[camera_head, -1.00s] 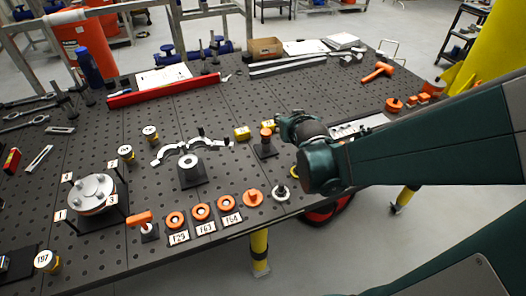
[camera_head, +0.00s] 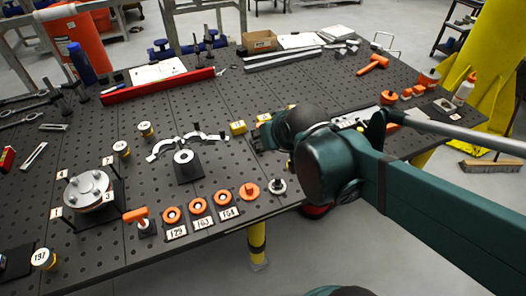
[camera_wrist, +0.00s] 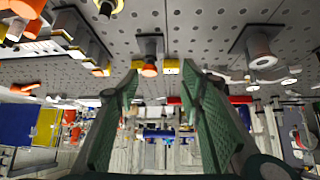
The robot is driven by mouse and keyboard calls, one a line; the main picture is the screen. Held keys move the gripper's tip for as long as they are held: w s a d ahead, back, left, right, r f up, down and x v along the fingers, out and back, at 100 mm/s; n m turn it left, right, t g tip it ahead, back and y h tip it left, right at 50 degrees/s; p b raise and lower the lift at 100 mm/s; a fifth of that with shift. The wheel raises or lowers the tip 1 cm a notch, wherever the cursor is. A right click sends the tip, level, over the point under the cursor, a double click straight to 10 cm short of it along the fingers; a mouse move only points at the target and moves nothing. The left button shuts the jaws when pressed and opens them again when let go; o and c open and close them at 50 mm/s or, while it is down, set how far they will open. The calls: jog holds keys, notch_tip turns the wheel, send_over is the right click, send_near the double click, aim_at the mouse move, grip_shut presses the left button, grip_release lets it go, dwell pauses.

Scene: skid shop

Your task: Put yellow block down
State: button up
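A small yellow block (camera_head: 237,127) sits on the dark perforated table, left of my gripper in the head view. A second yellow block (camera_head: 263,118) is just behind my gripper, partly hidden. My gripper (camera_head: 258,141) is over the table's right-middle part. In the wrist view its two green fingers (camera_wrist: 162,90) stand wide apart with nothing held between them. A yellow block (camera_wrist: 171,67) shows there beyond the fingertips, beside an orange-topped piece on a dark stand (camera_wrist: 150,45). I cannot tell which of the two blocks that is.
Orange rings with number labels (camera_head: 198,206) line the front edge. A red bar (camera_head: 160,87), a cardboard box (camera_head: 259,40) and an orange hammer (camera_head: 374,64) lie farther back. Bare table (camera_head: 215,105) lies left of the blocks.

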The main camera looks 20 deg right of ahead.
jog(key=s+a+r+n+g, duration=0.1)
jog(key=s+a, duration=0.3)
jog(key=s, duration=0.4)
jog(key=shift+s+a+g+y, duration=0.2)
jog(key=shift+s+g+y, duration=0.1)
jog(key=shift+y, duration=0.1)
